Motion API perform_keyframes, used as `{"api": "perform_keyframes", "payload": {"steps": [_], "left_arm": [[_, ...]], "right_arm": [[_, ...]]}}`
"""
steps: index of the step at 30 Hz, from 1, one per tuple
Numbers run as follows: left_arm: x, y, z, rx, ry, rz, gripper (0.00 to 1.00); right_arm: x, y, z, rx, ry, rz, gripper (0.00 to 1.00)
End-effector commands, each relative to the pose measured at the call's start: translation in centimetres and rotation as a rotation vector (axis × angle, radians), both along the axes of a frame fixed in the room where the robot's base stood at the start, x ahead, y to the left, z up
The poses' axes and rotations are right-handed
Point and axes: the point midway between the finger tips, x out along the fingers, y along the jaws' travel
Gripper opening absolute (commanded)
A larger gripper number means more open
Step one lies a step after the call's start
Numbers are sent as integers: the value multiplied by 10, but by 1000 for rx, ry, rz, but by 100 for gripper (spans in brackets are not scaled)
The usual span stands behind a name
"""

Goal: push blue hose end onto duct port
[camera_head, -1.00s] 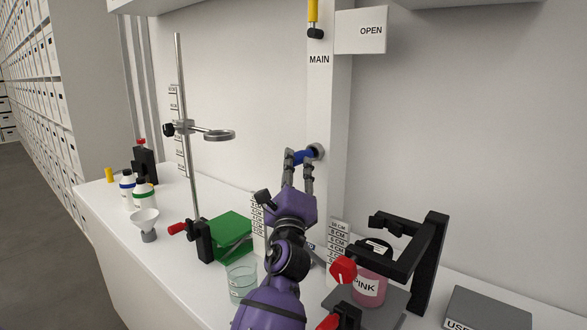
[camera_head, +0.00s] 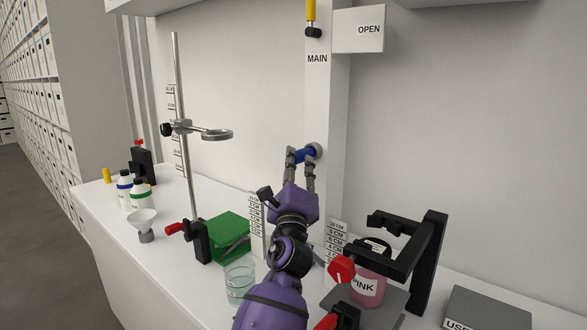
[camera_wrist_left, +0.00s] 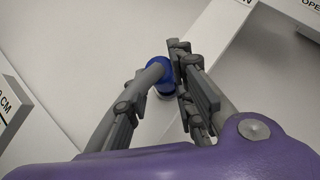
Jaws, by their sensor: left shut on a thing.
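The blue hose end (camera_head: 303,155) is between the fingers of my left gripper (camera_head: 301,157), against the white duct column marked MAIN (camera_head: 317,95). The gripper is shut on it. The grey duct port (camera_head: 316,150) shows just right of the blue end, mostly hidden by it and a finger. The two look touching or nearly so; I cannot tell how far the end sits on the port. In the left wrist view the blue hose end (camera_wrist_left: 157,68) shows between the grey fingertips (camera_wrist_left: 168,66), with a pale ring below it. My right gripper is not in view.
A pink jar (camera_head: 368,288) sits by a black frame (camera_head: 432,255) at right. A yellow-handled lever (camera_head: 312,12) hangs above the port.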

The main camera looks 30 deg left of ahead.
Motion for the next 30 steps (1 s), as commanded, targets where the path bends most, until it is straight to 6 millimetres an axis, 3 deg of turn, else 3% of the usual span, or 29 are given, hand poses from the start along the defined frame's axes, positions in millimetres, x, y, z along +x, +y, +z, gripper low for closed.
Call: {"api": "perform_keyframes", "payload": {"steps": [19,20,24,30], "left_arm": [[17,-2,0,0,0,0,0],[16,-1,0,0,0,0,27],[16,-2,0,0,0,0,45],[16,-1,0,0,0,0,45]], "right_arm": [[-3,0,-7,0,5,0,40],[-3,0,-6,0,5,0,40],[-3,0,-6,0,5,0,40],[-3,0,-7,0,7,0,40]]}}
